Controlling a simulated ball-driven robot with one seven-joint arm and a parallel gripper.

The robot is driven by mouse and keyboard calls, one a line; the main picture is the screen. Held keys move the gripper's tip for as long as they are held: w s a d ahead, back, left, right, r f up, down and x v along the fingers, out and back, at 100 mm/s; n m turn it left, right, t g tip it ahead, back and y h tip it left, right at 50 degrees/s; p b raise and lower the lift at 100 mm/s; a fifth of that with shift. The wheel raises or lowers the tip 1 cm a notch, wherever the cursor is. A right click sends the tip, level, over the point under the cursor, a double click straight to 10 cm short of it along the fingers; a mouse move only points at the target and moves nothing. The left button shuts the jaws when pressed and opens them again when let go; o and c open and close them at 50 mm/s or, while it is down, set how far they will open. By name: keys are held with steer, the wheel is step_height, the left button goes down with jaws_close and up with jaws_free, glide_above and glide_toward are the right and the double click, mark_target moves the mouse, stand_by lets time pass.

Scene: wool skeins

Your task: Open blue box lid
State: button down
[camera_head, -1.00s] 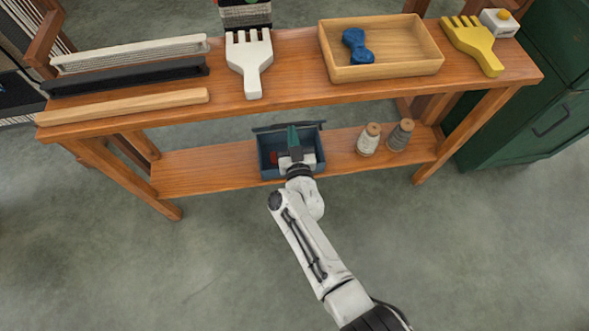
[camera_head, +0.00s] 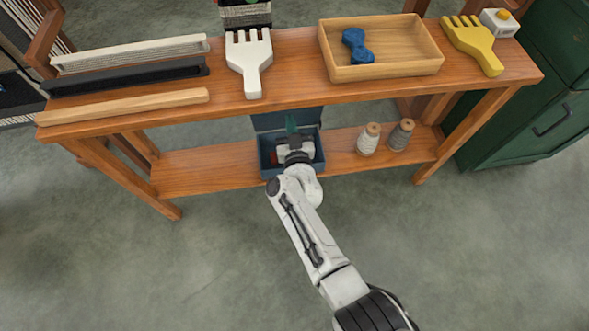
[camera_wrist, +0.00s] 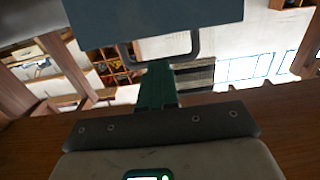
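The blue box (camera_head: 268,160) stands on the lower shelf with its top open. Its lid (camera_head: 287,118) is raised and stands steeply up at the box's back edge. A blue-grey panel (camera_wrist: 155,15) across the top of the wrist view looks like this lid.
Two yarn spools, one cream (camera_head: 368,140) and one grey (camera_head: 400,135), stand right of the box. The shelf left of the box is clear.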

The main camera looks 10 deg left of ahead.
steer(key=f+p+v, duration=0.2)
steer(key=p+v, duration=0.3)
steer(key=v, duration=0.9)
steer(key=shift+s+f+p, duration=0.35)
steer(key=shift+p, duration=0.05)
stand_by(0.6)
steer(key=shift+d, duration=0.15)
stand_by(0.4)
